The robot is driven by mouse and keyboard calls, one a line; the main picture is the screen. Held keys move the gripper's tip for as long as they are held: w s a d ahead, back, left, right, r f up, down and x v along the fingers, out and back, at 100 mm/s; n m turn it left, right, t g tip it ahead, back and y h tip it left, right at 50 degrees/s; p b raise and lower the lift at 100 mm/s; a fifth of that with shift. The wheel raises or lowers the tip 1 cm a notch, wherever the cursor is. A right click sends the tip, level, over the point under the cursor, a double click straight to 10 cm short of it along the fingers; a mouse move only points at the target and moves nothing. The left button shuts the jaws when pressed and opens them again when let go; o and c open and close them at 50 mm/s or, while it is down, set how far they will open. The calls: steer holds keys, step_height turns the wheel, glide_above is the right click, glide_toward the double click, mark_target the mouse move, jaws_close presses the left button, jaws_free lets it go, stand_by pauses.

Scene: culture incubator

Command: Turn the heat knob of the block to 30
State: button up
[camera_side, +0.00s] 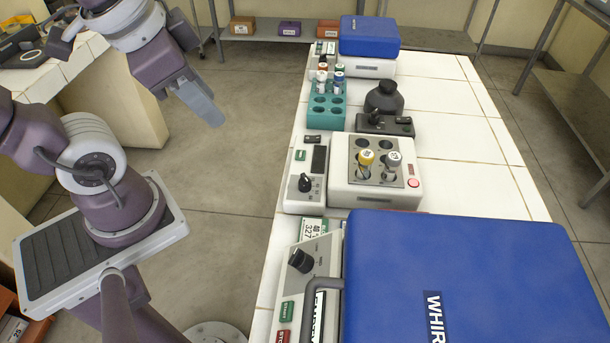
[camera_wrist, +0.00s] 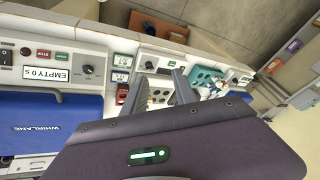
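The heat block (camera_side: 340,190) is a white unit with a grey top holding a yellow-capped tube (camera_side: 365,159) and a white-capped tube (camera_side: 393,160). The knob also shows in the wrist view (camera_wrist: 149,65). Its pointer and scale are too small to read. My gripper (camera_side: 208,113) is in the air left of the bench, apart from the knob. In the wrist view its two fingers (camera_wrist: 163,76) are spread with nothing between them; they partly hide the block.
A big blue-lidded centrifuge (camera_side: 470,270) with its own black knob (camera_side: 301,260) stands nearer the camera. The space between gripper and bench is clear.

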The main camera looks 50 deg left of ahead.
steer(key=shift+o, duration=0.8)
steer(key=w+a+f+m+g+y, duration=0.1)
steer(key=w+f+m, duration=0.3)
steer(key=m, duration=0.4)
steer(key=shift+w+m+g+y, duration=0.4)
steer(key=shift+w+g+y, duration=0.1)
steer(key=shift+w+g, duration=0.25)
steer(key=m+g+h, duration=0.2)
steer(key=m+h, duration=0.1)
steer(key=m, duration=1.4)
glide_above(305, 177)
step_height(305, 177, down, 11)
steer(key=shift+a+f, duration=0.1)
steer(key=shift+a, duration=0.05)
steer(key=shift+f, duration=0.35)
step_height(305, 177, down, 7)
steer(key=shift+r, duration=0.2)
steer(key=shift+c, duration=0.3)
jaws_close()
